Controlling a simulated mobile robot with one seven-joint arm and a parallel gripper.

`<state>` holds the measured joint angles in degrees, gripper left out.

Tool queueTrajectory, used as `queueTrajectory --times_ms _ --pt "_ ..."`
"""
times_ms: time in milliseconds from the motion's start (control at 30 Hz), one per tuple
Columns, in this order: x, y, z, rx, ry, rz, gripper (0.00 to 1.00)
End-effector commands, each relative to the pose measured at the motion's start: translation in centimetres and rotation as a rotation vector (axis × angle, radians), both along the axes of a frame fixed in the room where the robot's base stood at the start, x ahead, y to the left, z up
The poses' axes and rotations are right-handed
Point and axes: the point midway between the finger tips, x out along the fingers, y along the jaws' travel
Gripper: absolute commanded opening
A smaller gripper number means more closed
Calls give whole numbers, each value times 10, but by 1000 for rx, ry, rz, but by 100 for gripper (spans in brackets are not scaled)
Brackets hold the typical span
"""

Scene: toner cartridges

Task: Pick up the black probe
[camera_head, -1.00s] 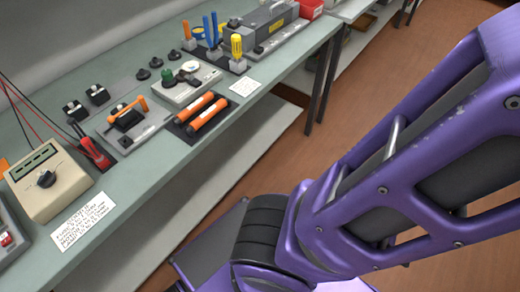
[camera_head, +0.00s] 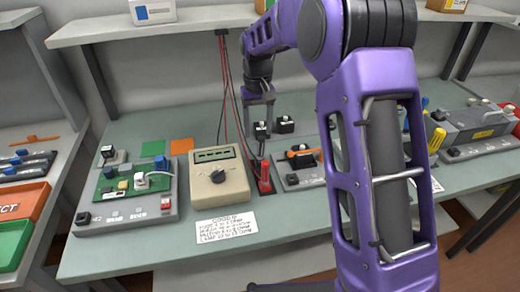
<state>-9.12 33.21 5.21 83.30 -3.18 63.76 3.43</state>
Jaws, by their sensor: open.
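The red probe (camera_head: 265,180) stands on a dark base right of the beige meter (camera_head: 217,177). A thin dark piece (camera_head: 262,150) rises just behind it and may be the black probe, but it is too small to tell. My gripper (camera_head: 259,112) points down over the back of the bench, behind the red probe. Its fingers are apart, and I see nothing held between them. Its fingertips are close to a small black block (camera_head: 262,131); I cannot tell if they touch.
Red and black leads (camera_head: 224,85) hang from a bracket beside my arm. Another black block (camera_head: 285,124) stands right of the gripper. A circuit board fixture (camera_head: 130,190) is at left. A shelf (camera_head: 180,27) spans above. My arm hides part of the right bench.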

Motion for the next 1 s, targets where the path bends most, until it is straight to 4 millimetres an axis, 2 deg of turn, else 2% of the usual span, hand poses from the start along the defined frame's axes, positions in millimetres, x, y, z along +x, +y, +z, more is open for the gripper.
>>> queueTrajectory --times_ms 100,467,733,1000 --pt "0 0 -23 0 2 0 62" --pt "2 -2 -48 0 1 -1 62" --pt "6 -7 -87 0 1 0 62" --pt "6 -7 -91 1 -3 0 62"
